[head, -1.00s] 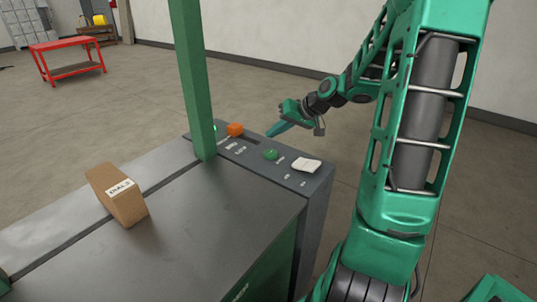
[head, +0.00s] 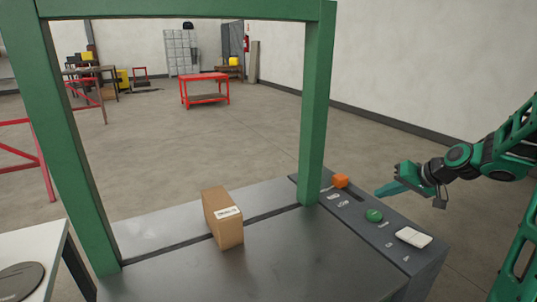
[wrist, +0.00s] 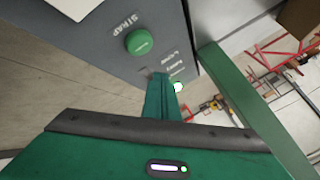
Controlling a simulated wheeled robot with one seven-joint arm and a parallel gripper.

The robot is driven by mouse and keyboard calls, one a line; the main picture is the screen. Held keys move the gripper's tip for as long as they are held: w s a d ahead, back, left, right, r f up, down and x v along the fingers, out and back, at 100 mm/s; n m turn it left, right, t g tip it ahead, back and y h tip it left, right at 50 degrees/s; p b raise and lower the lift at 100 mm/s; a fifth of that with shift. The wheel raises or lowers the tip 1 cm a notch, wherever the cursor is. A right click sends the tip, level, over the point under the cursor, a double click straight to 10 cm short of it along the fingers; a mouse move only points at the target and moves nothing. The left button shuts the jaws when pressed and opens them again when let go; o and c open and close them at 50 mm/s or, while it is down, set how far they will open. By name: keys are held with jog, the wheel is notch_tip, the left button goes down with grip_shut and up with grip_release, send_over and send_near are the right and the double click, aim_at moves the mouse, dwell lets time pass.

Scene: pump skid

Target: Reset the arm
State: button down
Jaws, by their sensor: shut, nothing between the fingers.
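My gripper (head: 380,192) is shut and empty at the end of my green arm, in the right of the head view. It appears beside the far edge of the grey control panel (head: 408,262), level with the stretch between the orange knob (head: 341,181) and the green button (head: 374,215). In the wrist view the closed fingers (wrist: 160,92) point toward the panel, below the green STRAP button (wrist: 139,42). I cannot tell how far the fingertips are from the panel; I see no clear contact.
A cardboard box (head: 224,222) stands on the grey machine top (head: 290,262) under a green arch (head: 315,110).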

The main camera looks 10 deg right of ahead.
jog(key=s+a+m+g+h, duration=0.1)
jog(key=s+a+g+h, duration=0.1)
jog(key=s, duration=1.5)
jog(key=s+a+r+m+g+h, duration=0.1)
jog(key=s+a+g, duration=0.2)
jog(key=s, duration=1.4)
jog(key=g, duration=0.3)
jog(key=shift+s+a+m+h, duration=0.3)
jog(key=shift+s+a+h, duration=0.1)
jog(key=shift+r, duration=0.1)
jog(key=shift+w+f, duration=0.25)
jog(key=shift+w, duration=0.4)
